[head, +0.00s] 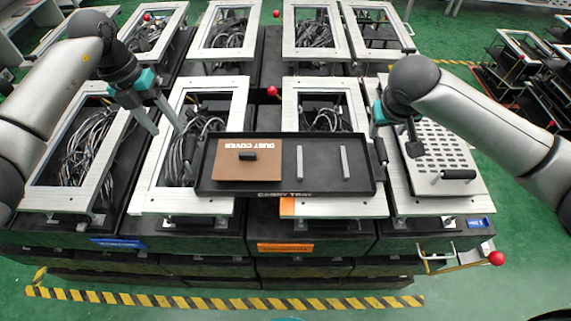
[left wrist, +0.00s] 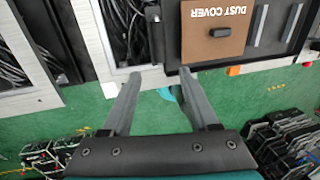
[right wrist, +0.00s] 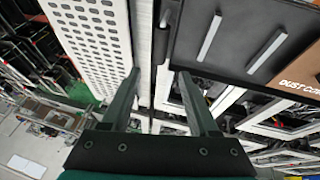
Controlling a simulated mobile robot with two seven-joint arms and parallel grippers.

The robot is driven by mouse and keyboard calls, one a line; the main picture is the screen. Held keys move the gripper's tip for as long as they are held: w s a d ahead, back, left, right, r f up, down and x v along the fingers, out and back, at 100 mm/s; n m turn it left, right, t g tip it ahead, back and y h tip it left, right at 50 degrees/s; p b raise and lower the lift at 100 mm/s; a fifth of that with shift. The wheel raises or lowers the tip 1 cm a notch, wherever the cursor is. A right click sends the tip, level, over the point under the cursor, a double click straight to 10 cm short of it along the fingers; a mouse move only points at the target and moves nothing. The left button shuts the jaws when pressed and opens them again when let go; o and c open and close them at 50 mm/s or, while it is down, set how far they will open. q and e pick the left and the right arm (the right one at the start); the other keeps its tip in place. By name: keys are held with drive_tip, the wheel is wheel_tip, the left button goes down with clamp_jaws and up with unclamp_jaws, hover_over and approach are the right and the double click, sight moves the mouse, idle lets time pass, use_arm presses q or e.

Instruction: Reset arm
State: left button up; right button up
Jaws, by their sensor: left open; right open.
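My left gripper (head: 167,131) is open and empty above the left end of the black carry tray (head: 285,189), near its left handle. In the left wrist view its two fingers (left wrist: 161,73) are spread with nothing between them. My right gripper (head: 408,138) is at the right of the tray, by its right handle (head: 380,150) and over the perforated plate (head: 437,160). In the right wrist view its fingers (right wrist: 160,72) are apart and empty. The tray lies across the fixture frames. It holds a brown dust cover (head: 236,174) with a black knob and two grey bars (head: 345,162).
Silver frames (head: 190,204) with cables inside stand in two rows on black cabinets. A lever with a red ball (head: 496,258) sticks out at the front right. More red balls (head: 272,91) show between the frames. Green floor (head: 200,284) with a striped line lies in front.

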drive_tip(key=shift+s+a+r, duration=0.1)
drive_tip(key=shift+s+r, duration=0.05)
drive_tip(key=shift+r, duration=0.25)
